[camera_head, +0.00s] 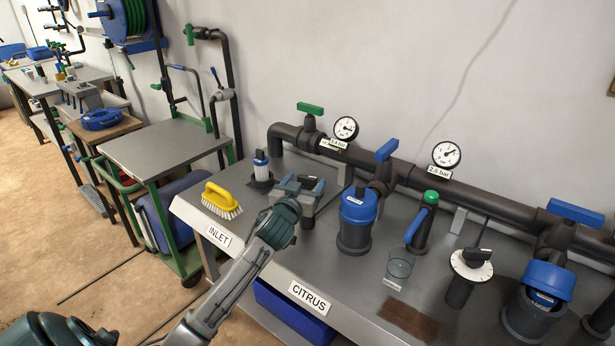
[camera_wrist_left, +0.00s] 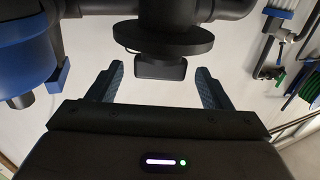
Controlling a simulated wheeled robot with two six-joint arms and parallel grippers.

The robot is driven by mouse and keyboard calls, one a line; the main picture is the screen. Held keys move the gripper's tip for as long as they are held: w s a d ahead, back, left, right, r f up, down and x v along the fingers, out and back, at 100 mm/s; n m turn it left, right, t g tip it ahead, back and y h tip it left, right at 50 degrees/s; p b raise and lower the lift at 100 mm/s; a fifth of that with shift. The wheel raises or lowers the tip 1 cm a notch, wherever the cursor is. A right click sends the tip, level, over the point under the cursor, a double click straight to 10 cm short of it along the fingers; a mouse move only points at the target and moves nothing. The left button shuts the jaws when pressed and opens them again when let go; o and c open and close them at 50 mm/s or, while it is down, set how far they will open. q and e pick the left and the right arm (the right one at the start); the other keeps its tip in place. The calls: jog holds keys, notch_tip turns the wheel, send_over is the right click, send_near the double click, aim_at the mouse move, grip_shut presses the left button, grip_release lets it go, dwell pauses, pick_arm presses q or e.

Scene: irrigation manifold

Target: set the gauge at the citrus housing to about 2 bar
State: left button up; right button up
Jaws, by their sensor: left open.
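The table label CITRUS (camera_head: 309,297) is in front of a housing with a blue cap (camera_head: 358,207). One round gauge (camera_head: 345,129) is on the pipe up and left of the housing; its small tag is hard to read. Another gauge (camera_head: 446,154) is up and right, tagged 2.6 bar. My left gripper (camera_head: 298,186) is left of the housing. In the left wrist view its jaws (camera_wrist_left: 157,82) are spread, with a black knob block under a dark disc (camera_wrist_left: 160,43) between or just beyond them; I cannot tell contact. My right gripper is out of view.
A yellow brush (camera_head: 221,199) lies left near the INLET label (camera_head: 219,236).

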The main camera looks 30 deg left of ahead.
pick_arm(q)
jog(key=shift+x, duration=1.2)
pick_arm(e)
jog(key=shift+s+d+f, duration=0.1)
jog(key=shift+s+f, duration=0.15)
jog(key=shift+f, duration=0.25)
pick_arm(q)
jog(key=c, duration=1)
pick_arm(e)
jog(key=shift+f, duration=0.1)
pick_arm(q)
jog(key=n+y+b, duration=0.1)
jog(key=y+b, duration=0.1)
jog(key=n+g+y+b, duration=0.1)
jog(key=n+y, duration=0.1)
jog(key=shift+f+g+b, duration=0.1)
jog(key=shift+g+b, duration=0.2)
jog(key=shift+b, duration=0.1)
jog(key=n+g+y+b, duration=0.2)
jog(key=y+b, duration=0.1)
jog(key=shift+n+y, duration=0.3)
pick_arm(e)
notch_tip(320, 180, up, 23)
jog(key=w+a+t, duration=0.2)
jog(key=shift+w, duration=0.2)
